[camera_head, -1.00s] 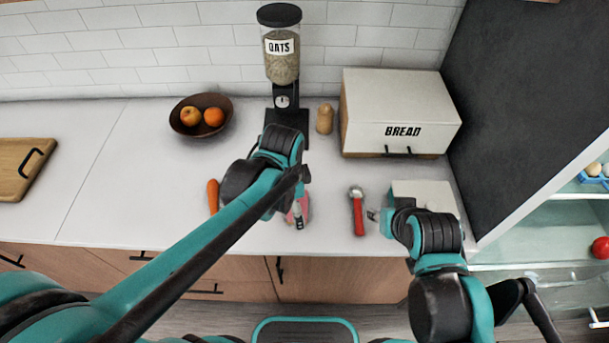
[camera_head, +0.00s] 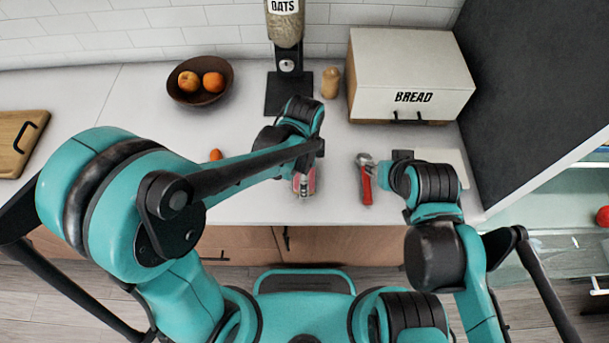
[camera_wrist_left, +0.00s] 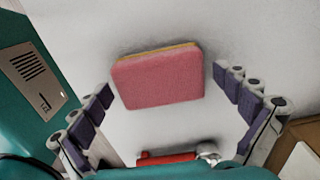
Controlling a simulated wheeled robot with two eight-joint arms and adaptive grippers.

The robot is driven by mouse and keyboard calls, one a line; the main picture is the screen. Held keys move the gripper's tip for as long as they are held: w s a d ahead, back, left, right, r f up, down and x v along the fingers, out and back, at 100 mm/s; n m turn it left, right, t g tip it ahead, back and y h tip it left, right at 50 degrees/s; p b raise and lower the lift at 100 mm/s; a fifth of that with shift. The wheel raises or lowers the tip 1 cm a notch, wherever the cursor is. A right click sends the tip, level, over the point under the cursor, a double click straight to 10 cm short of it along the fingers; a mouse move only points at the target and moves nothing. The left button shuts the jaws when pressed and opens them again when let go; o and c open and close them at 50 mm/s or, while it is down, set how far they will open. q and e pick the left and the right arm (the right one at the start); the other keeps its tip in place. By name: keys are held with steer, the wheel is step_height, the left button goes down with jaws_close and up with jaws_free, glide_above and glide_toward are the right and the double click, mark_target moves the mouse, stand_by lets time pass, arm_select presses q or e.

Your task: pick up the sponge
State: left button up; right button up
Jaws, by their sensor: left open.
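The sponge (camera_wrist_left: 158,79), pink with a thin yellow layer, lies on the white counter in the left wrist view. It sits between the spread fingers of my left gripper (camera_wrist_left: 163,86), with clear gaps on both sides. In the head view only a bit of pink sponge (camera_head: 311,182) shows beside my left gripper (camera_head: 303,182); the rest is hidden under the wrist and fingers. My left gripper is open and empty, pointing down over the sponge. My right gripper (camera_head: 383,174) is at the right, beside a red-handled tool; its fingers are too small to judge.
The red-handled tool (camera_head: 366,183) lies right of the sponge. A carrot (camera_head: 215,154) is mostly hidden behind my left arm. Behind stand a fruit bowl (camera_head: 181,95), an oats dispenser (camera_head: 285,80), a wooden shaker (camera_head: 330,83) and a bread box (camera_head: 408,65).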

arm_select(q)
steer(key=shift+r, duration=0.1)
steer(key=c, duration=0.9)
steer(key=shift+r, duration=0.3)
step_height(320, 180, up, 4)
steer(key=shift+r+p, duration=0.1)
steer(key=shift+p, duration=0.95)
steer(key=d+r+p, duration=0.2)
steer(key=d+r, duration=0.4)
steer(key=d, duration=0.5)
steer(key=shift+w+d, duration=0.3)
steer(key=shift+w, duration=0.1)
steer(key=shift+r, duration=0.1)
